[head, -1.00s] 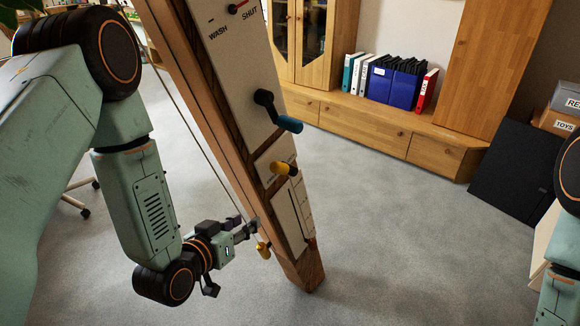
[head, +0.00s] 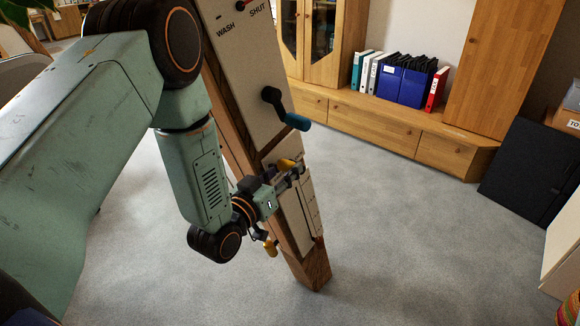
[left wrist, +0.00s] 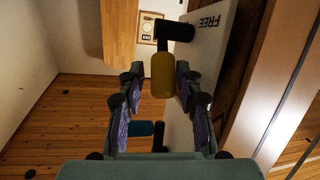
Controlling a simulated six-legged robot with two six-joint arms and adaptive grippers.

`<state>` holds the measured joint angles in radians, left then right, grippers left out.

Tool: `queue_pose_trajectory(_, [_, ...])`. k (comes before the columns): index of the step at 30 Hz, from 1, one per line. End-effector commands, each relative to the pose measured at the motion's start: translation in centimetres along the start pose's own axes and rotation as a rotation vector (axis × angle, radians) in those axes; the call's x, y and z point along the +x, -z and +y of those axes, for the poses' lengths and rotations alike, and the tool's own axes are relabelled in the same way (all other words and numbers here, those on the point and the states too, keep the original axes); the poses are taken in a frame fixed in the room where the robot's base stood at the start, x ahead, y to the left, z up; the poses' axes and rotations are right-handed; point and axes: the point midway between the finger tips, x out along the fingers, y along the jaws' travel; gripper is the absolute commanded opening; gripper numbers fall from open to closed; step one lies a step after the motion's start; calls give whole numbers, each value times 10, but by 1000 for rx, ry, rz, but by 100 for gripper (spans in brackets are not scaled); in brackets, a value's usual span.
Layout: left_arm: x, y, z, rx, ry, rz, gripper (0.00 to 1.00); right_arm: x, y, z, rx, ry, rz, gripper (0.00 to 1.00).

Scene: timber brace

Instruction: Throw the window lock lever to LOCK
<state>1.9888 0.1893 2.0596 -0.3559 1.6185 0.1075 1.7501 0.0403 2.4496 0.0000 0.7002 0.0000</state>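The lock lever is a black arm with a yellow handle (head: 286,163) on a pale plate on the timber post. In the left wrist view the yellow handle (left wrist: 163,76) is between the tips of my left gripper, beside a plate (left wrist: 208,45) lettered FREE. My left gripper (head: 292,174) is open, with one finger on each side of the handle. I see a gap on the left side; on the right the finger is very close, and I cannot tell if it touches. The LOCK lettering does not show. My right gripper is not in view.
The timber post (head: 312,268) leans across the middle. Above the lever is a teal-handled crank (head: 296,121), and higher a WASH/SHUT panel (head: 245,55). A slotted plate (head: 300,215) is lower on the post.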

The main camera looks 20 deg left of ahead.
Motion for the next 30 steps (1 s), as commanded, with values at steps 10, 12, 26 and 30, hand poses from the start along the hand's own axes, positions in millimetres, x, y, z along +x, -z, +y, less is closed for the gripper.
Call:
queue_pose_trajectory(10, [21, -1, 0, 0, -1, -2, 35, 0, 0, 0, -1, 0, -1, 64])
queue_pose_trajectory(12, [21, -1, 0, 0, -1, -2, 35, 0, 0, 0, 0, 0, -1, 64])
queue_pose_trajectory(26, [21, -1, 0, -1, -1, -2, 4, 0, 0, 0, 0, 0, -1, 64])
queue_pose_trajectory(30, [21, -1, 0, -1, 0, -2, 0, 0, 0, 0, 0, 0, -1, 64])
